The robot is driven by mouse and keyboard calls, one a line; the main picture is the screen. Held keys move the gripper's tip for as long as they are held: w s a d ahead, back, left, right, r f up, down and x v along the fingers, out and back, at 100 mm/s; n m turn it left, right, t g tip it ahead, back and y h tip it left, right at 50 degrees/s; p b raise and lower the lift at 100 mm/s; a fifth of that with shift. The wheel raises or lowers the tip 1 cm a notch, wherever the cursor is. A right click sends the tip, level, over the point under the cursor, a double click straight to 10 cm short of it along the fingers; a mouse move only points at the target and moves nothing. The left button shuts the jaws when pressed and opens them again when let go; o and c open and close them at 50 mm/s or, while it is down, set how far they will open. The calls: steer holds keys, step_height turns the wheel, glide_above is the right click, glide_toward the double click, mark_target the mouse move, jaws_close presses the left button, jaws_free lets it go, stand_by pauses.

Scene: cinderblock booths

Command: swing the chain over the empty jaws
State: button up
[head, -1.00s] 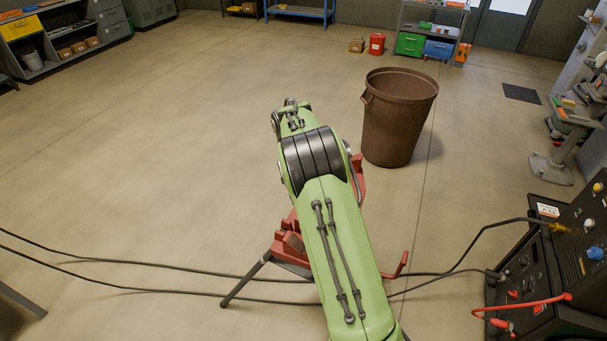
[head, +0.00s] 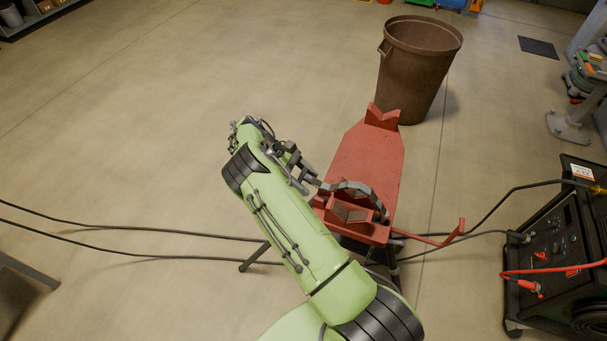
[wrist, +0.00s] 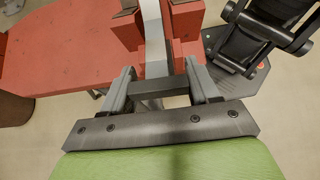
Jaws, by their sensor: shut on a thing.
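The red vise stand (head: 365,165) stands right of my arm in the head view. Its V-shaped jaws (head: 348,213) are at the near end, with no pipe in them. A dark grey chain (head: 352,188) arches in segments just above the jaws. My gripper (head: 312,182) is at the left end of this arch, shut on the chain. In the wrist view, my gripper (wrist: 160,82) has its fingers on both sides of a grey strip, the chain (wrist: 154,35), which runs up between the red jaw blocks (wrist: 186,18). The chain's far end is hidden.
A brown bin (head: 418,70) stands behind the stand. A black welding machine (head: 555,250) with cables is at the right. A red hooked handle (head: 440,238) juts right from the stand.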

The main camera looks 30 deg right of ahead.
step_height(320, 180, down, 4)
steer(key=shift+r+b, duration=0.2)
steer(key=shift+b, duration=0.75)
steer(key=o, duration=1.4)
steer(key=shift+s+d, duration=0.1)
steer(key=shift+d, duration=0.05)
steer(key=shift+r, duration=0.1)
